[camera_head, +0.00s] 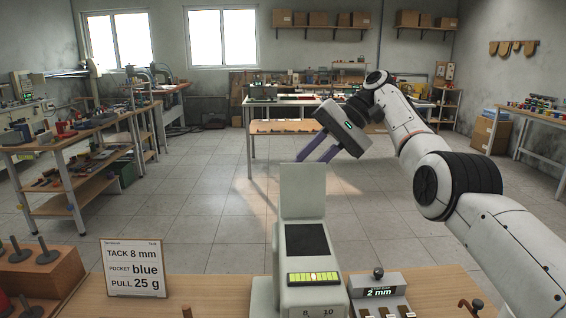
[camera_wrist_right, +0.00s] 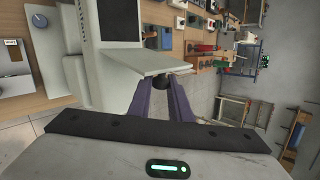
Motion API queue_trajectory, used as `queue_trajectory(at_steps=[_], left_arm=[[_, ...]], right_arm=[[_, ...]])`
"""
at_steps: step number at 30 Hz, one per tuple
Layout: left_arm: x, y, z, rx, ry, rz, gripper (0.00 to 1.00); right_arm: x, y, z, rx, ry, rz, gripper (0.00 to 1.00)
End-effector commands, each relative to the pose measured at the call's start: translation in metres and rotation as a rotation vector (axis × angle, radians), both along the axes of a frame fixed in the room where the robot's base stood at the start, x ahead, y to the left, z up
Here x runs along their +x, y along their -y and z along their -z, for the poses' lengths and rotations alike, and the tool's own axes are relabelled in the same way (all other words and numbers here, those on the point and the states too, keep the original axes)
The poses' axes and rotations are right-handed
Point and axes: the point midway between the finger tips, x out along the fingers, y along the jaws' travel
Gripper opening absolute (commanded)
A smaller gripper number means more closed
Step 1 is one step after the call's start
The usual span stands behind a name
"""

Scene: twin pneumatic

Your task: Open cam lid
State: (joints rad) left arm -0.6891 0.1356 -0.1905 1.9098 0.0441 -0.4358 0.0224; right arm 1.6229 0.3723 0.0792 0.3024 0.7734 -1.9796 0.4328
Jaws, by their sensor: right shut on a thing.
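A pale machine (camera_head: 309,268) stands at the front middle of the bench, with a dark panel (camera_head: 307,239), a lit green bar gauge and a tall upright part (camera_head: 303,188). My right gripper (camera_head: 312,158) reaches down from the right to just above the top of that upright part. In the right wrist view a pale flat plate (camera_wrist_right: 155,61), perhaps the lid, juts out from the machine's side. My purple fingers (camera_wrist_right: 163,88) close on a dark round knob (camera_wrist_right: 161,70) beside the plate's edge. The exact contact is partly hidden. My left gripper is not in view.
A sign (camera_head: 134,267) reading "TACK 8 mm, POCKET blue, PULL 25 g" stands left of the machine. A small unit (camera_head: 380,294) showing "2 mm" is at its right. A wooden block with dark pegs (camera_head: 42,269) is at far left. Open floor lies beyond the bench.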

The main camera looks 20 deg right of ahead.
Motion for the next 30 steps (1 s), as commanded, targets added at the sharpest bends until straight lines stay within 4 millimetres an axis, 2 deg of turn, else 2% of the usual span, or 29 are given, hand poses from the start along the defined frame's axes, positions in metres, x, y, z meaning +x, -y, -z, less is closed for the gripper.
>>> queue_trajectory(at_steps=[15,16,19,27,30], left_arm=[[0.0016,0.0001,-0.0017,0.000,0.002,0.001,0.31],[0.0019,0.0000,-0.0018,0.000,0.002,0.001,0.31],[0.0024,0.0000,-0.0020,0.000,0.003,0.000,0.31],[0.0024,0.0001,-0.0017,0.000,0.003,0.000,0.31],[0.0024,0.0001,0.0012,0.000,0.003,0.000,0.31]], right_arm=[[-0.0037,0.0045,0.0018,0.009,-0.022,0.005,0.00],[-0.0037,0.0045,0.0018,0.008,-0.022,0.005,0.20],[-0.0036,0.0045,0.0019,0.008,-0.022,0.005,0.36],[-0.0032,0.0042,0.0019,0.007,-0.019,0.005,0.36],[0.0005,-0.0022,0.0014,-0.001,0.001,-0.005,0.36]])
